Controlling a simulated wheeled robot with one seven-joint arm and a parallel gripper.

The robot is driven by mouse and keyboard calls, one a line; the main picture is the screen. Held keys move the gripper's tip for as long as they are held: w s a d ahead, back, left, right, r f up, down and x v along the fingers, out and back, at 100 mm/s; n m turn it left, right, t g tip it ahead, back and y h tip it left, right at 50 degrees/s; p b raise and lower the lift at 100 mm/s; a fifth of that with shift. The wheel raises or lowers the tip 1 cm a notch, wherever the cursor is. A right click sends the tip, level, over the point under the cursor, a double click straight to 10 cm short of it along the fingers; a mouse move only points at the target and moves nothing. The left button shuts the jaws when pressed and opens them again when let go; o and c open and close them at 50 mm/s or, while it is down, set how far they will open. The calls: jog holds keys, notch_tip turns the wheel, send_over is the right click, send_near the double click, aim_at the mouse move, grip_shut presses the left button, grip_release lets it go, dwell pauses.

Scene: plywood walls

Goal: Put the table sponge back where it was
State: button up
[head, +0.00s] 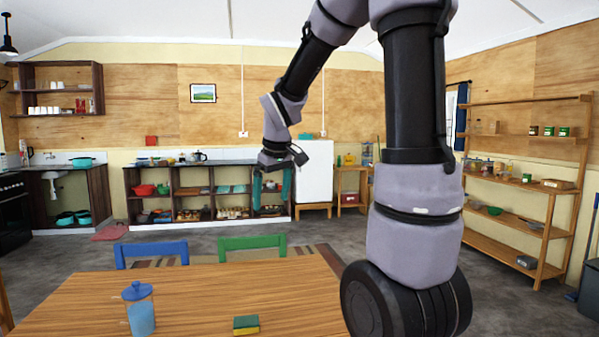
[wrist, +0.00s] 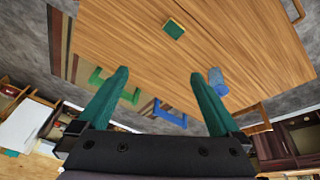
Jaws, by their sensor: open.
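The table sponge (head: 246,325), green on top and yellow below, lies on the wooden table (head: 190,290) near its front edge in the head view. In the wrist view the sponge (wrist: 174,29) lies on the bare tabletop (wrist: 215,45), beyond my fingertips. My gripper (head: 271,190) hangs in the air past the table's far side in the head view, well apart from the sponge. Its two green fingers are spread with nothing between them, as the wrist view shows my gripper (wrist: 158,75) too.
A blue-lidded jar (head: 140,310) stands on the table left of the sponge. A blue chair (head: 151,252) and a green chair (head: 252,243) stand at the table's far edge. Open shelves (head: 205,192) line the back wall; a wooden rack (head: 520,180) stands at right.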

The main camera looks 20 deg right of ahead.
jog(key=s+r+m+t+y, duration=0.1)
jog(key=s+r+m, duration=0.3)
jog(key=s, duration=0.5)
jog(key=s+r+m+t+y, duration=0.1)
jog(key=s+r+m, duration=0.3)
jog(key=s, duration=0.5)
jog(key=shift+r+t, duration=0.5)
jog(key=shift+t, duration=0.2)
